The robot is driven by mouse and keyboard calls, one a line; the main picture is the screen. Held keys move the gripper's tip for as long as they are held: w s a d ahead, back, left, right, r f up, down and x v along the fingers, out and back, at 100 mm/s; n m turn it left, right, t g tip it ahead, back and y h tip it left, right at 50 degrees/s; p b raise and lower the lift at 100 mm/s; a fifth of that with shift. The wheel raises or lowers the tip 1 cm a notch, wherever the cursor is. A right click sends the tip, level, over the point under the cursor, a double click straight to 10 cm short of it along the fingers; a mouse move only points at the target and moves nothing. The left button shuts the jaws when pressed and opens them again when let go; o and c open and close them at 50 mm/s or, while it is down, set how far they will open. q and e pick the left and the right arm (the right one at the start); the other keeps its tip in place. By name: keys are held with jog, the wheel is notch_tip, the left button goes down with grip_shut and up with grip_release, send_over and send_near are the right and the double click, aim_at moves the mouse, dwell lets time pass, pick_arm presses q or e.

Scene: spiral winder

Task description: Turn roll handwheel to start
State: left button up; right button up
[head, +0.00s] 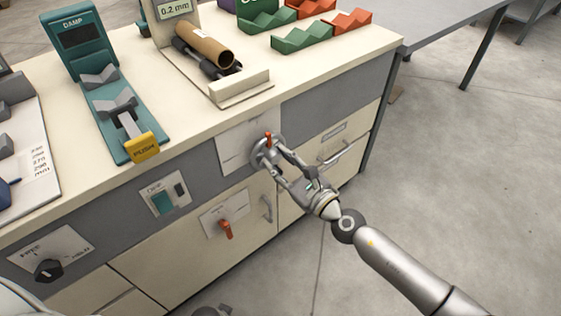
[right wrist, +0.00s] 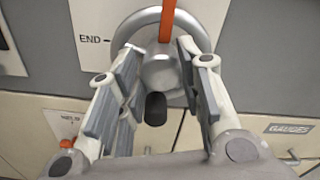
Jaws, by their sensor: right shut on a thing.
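The roll handwheel (head: 257,150) is a round grey metal wheel on a white plate on the cabinet front. An orange pointer (head: 268,138) crosses its upper part. In the right wrist view the wheel's rim (right wrist: 138,25) shows with its grey hub (right wrist: 160,72), and the orange pointer (right wrist: 167,18) stands nearly upright, to the right of the END mark (right wrist: 92,41). My right gripper (head: 272,156) is at the wheel, its fingers on both sides of the hub, shut on the handwheel. A dark knob (right wrist: 155,108) shows between the fingers.
Below the wheel are a red-orange lever (head: 225,229) and a drawer handle (head: 342,152). On the worktop, a brown tube (head: 204,44) and a teal clamp device with a yellow PUSH pad (head: 142,148) stand. Open floor lies right.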

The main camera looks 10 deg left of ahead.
jog(key=o, duration=1)
jog(key=shift+d, duration=0.1)
jog(key=v, duration=1.2)
